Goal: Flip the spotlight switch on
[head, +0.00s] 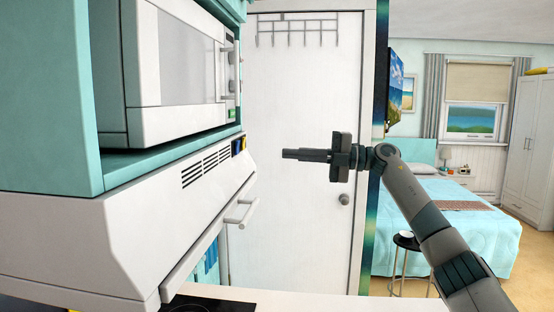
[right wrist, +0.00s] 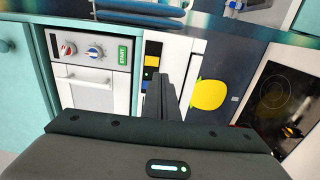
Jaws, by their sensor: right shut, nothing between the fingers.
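A white range hood (head: 130,220) is at the left in the head view. A small group of coloured switches (head: 239,146) sits on its front near the right end. In the right wrist view the switch panel (right wrist: 152,60) shows black, yellow and blue patches; I cannot tell which is the spotlight switch or its position. My right gripper (head: 284,154) is shut and empty, pointing left, to the right of the switches and apart from them in the head view. In the right wrist view its fingers (right wrist: 165,80) partly overlap the panel's lower right. My left gripper is out of view.
A microwave (head: 185,65) stands in a teal cabinet above the hood; its knobs and START button (right wrist: 123,54) show in the right wrist view. A bar handle (head: 240,213) juts from the hood. A cooktop (right wrist: 275,95) lies below. A white door (head: 300,100) stands behind my gripper.

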